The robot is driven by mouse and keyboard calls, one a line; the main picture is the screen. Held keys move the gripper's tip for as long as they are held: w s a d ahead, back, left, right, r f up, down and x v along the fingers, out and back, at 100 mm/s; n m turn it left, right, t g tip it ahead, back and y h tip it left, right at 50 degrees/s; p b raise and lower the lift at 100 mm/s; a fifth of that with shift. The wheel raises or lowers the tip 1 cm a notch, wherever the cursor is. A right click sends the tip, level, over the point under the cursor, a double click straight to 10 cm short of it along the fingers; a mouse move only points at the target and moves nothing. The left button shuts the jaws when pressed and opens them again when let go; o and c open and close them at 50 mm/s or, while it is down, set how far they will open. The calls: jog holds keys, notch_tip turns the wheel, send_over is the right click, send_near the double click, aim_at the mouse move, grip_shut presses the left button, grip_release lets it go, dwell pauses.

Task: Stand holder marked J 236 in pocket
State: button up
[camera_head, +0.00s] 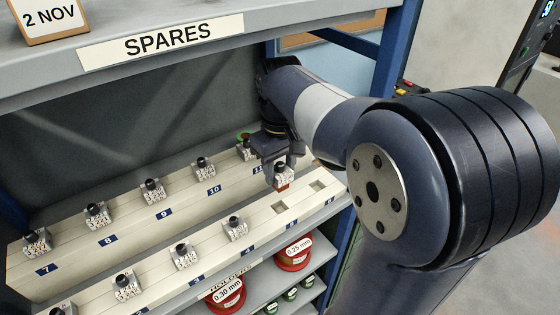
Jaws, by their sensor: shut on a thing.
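My gripper (278,164) is shut on a small pale holder (284,174) with a dark top and an orange-brown underside. The holder hangs roughly upright, above the right part of the stepped rack (60,284). It bears print too small to read, so I cannot tell whether it says J 236. Two square pockets in the rack's front row are empty: one by label 5 (279,208) and one by label 6 (318,185). The held holder appears behind and above these pockets, apart from them.
Similar holders stand in the back row, such as one by label 9 (153,190), and in the front row (235,229). A shelf marked SPARES (163,40) overhangs. A blue post (390,55) stands at right. Red spools (294,256) sit below.

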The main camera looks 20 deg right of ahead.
aim_at(279, 189)
jog(key=shift+a+f, duration=0.1)
jog(key=shift+a, duration=0.05)
jog(key=shift+f+b, duration=0.85)
jog(key=shift+b, duration=0.05)
notch_tip(279, 189, down, 4)
jog(key=b, duration=0.4)
jog(key=shift+f, duration=0.2)
jog(key=shift+p, duration=0.3)
dwell(0.3)
jog(key=shift+f+b, duration=0.95)
jog(key=shift+f, duration=0.65)
dwell(0.4)
jog(key=o, duration=1.4)
